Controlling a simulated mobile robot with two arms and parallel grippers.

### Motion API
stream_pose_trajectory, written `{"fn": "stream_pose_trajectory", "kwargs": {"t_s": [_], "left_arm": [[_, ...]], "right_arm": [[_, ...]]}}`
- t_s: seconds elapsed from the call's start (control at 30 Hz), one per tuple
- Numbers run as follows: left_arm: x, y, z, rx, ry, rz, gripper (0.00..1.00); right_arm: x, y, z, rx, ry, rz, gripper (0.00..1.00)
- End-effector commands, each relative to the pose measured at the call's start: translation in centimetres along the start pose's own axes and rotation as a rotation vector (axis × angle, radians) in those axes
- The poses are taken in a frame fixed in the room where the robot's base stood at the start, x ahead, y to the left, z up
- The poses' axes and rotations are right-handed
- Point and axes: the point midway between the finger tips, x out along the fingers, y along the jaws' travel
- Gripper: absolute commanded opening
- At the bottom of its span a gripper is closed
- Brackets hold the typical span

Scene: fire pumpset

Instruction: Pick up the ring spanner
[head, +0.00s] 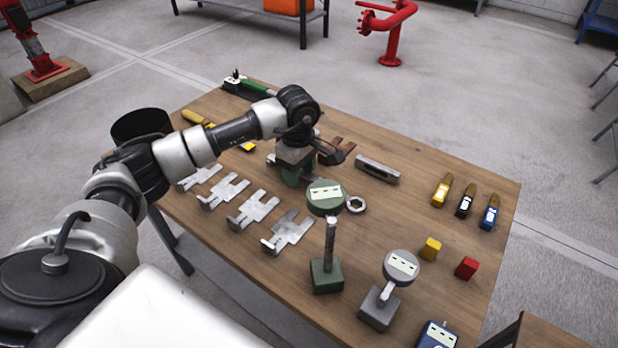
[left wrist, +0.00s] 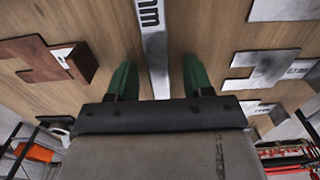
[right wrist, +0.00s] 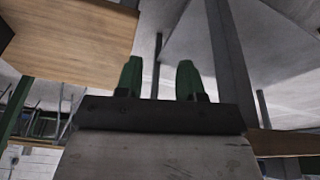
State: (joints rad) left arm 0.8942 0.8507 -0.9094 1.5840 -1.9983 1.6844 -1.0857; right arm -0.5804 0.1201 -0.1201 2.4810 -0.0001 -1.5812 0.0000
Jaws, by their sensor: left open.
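The ring spanner appears as a bright metal bar marked "mm" in the left wrist view (left wrist: 154,45), running between my left fingers. In the head view, a metal ring (head: 356,204) beside the round green gauge looks like its end; the gauge and my gripper hide much of the rest. My left gripper (head: 293,176) points down over the table, and its green fingers (left wrist: 158,82) are open on either side of the bar with gaps showing. My right gripper (right wrist: 160,80) is open and empty, away from the tabletop objects; it is outside the head view.
A green-based post (head: 327,272) and another gauge (head: 401,266) stand nearer.

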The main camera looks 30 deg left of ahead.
Motion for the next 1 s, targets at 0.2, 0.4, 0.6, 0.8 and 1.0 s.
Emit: {"fn": "stream_pose_trajectory", "kwargs": {"t_s": [0.2, 0.4, 0.6, 0.8, 1.0], "left_arm": [[-0.1, 0.0, 0.0, 0.001, 0.000, 0.000, 0.30], [-0.1, 0.0, 0.0, 0.001, -0.001, 0.000, 0.00], [-0.1, 0.0, 0.0, 0.001, -0.001, 0.002, 0.00], [-0.5, 0.1, 0.0, 0.001, -0.001, 0.003, 0.00], [-3.7, 0.1, 0.0, 0.001, -0.001, 0.007, 0.00]], "right_arm": [[0.0, 0.0, 0.0, 0.000, 0.000, 0.000, 0.38], [0.0, 0.0, 0.0, 0.000, -0.001, 0.000, 0.38], [0.0, 0.0, 0.0, 0.000, -0.001, 0.000, 0.38], [-0.1, 0.0, 0.0, -0.001, 0.000, 0.000, 0.38], [0.0, 0.0, -0.3, -0.001, 0.004, -0.001, 0.38]]}}
